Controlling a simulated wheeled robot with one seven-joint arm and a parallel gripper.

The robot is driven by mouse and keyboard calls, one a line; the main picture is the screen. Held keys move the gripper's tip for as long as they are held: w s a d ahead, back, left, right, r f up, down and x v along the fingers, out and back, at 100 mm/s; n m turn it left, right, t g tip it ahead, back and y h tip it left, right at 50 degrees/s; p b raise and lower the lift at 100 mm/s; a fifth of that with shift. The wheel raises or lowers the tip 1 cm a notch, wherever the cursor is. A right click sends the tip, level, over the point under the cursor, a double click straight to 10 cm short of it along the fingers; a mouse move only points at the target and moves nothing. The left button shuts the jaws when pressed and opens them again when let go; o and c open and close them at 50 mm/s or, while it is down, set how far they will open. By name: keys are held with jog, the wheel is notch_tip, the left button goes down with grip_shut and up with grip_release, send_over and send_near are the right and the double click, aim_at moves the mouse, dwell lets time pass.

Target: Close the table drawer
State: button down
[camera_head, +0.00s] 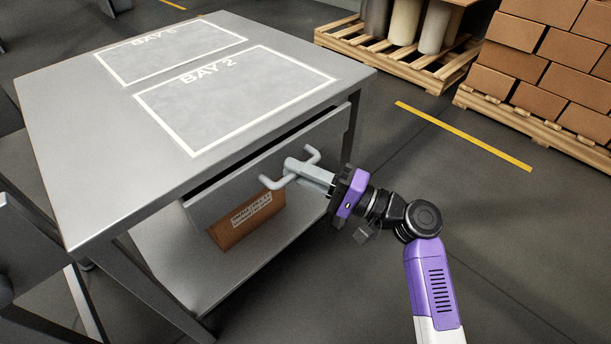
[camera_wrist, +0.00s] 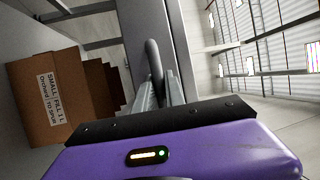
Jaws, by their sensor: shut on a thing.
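The grey metal table (camera_head: 90,150) has a drawer (camera_head: 335,128) under its top, standing a little open, with a dark gap above its front. A light grey bar handle (camera_head: 272,183) is fixed to the drawer front. My gripper (camera_head: 298,170) is at the handle, its fingers shut on the bar. In the wrist view the handle (camera_wrist: 153,60) passes between the fingertips, and the drawer front (camera_wrist: 175,45) is behind it. The inside of the drawer is hidden.
A brown labelled box (camera_head: 250,220) stands on the table's lower shelf (camera_head: 215,280), below the drawer. Pallets with drums (camera_head: 405,25) and stacked cartons (camera_head: 545,60) stand at the back right. The floor (camera_head: 500,240) right of my arm is clear.

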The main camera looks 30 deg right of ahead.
jog(key=shift+w+a, duration=0.15)
jog(key=shift+w, duration=0.35)
jog(key=shift+w+a, duration=0.15)
jog(key=shift+w, duration=0.35)
jog(key=c, duration=1.4)
grip_release()
jog(key=shift+f, duration=0.1)
jog(key=p+v, duration=0.1)
jog(key=v, duration=0.6)
jog(key=shift+s+d+p, duration=0.25)
jog(key=shift+s+p, duration=0.05)
jog(key=shift+p, duration=0.1)
